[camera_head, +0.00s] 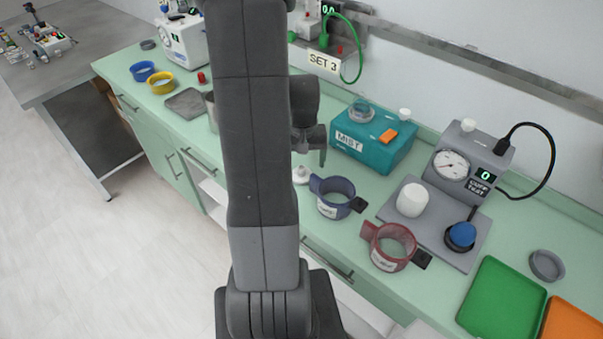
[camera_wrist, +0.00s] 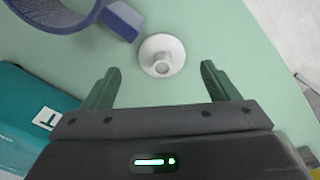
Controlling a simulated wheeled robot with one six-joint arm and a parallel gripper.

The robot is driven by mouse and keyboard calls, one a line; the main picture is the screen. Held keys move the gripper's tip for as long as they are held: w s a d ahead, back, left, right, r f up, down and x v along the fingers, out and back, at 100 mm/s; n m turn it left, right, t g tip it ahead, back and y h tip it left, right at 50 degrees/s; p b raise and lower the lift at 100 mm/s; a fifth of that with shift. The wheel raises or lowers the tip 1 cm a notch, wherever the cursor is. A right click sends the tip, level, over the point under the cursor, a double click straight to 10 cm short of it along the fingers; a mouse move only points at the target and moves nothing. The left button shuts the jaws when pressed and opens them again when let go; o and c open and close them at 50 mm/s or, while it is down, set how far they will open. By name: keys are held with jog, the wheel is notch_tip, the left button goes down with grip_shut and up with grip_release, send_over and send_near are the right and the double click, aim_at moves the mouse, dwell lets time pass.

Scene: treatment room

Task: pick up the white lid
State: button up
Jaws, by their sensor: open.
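The white lid (camera_wrist: 162,55) is a small round disc with a raised knob, lying on the green counter. In the wrist view it sits just ahead of my gripper (camera_wrist: 158,84), roughly centred between the fingers. My gripper is open and empty, its two green fingers apart on either side. In the head view the lid (camera_head: 301,174) shows on the counter just right of my arm, partly covered by the arm. The gripper (camera_head: 322,156) shows there above and near the lid, partly behind my arm.
A blue ring-shaped cup (camera_head: 337,197) with a handle stands close to the lid, right of it in the head view. The teal MIST box (camera_head: 373,137) stands behind. A dark red cup (camera_head: 389,246) and a grey gauge device (camera_head: 468,162) are farther right. The counter's front edge is near.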

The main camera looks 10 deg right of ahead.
aim_at(302, 168)
jog(key=shift+a+f, duration=0.1)
jog(key=shift+f, duration=1.7)
jog(key=c, duration=1.1)
